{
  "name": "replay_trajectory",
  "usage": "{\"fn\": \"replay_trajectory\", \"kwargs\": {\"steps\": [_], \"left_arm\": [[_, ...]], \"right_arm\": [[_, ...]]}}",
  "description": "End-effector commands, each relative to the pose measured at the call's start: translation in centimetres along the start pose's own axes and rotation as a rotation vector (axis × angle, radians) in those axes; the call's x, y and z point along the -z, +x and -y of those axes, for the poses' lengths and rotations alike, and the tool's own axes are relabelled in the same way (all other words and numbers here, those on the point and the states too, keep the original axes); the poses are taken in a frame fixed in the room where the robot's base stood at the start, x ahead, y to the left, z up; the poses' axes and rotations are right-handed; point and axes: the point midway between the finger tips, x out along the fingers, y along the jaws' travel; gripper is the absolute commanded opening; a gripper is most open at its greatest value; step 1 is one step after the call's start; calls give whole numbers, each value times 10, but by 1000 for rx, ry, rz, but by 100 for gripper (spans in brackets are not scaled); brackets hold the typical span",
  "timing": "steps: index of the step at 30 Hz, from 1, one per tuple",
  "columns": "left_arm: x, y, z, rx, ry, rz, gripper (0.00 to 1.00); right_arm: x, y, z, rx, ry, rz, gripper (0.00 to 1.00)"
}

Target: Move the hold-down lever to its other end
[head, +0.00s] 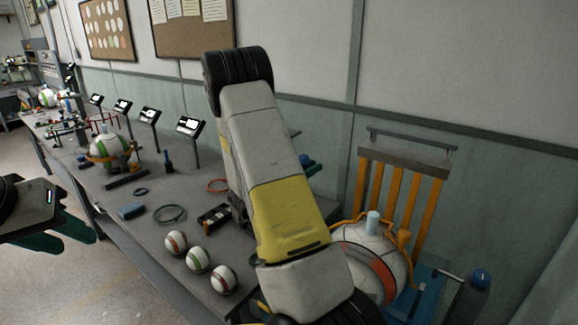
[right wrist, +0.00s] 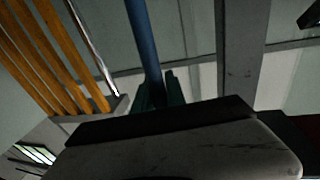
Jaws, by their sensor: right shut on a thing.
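In the right wrist view a blue rod (right wrist: 143,40), which looks like the hold-down lever, runs down between the green fingers of my right gripper (right wrist: 155,90). The gripper is shut on it. In the head view my right arm hides this grip.
Three small striped balls (head: 198,260) lie on the grey bench (head: 150,225). A blue knob (head: 481,278) stands at the right of the press. Small screens (head: 190,125) stand along the wall. Another ball in a stand (head: 108,147) is further left.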

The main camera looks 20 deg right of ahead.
Motion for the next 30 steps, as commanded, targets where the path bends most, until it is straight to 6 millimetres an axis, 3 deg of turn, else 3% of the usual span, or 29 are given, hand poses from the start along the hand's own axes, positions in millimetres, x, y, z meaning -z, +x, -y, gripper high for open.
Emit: {"fn": "replay_trajectory", "kwargs": {"steps": [18, 30], "left_arm": [[0, 0, 0, 0, 0, 0, 36], [0, 0, 0, 0, 0, 0, 36]], "right_arm": [[-22, -107, -20, 14, 76, -412, 0], [-38, -140, -27, 13, 108, -550, 0]]}}
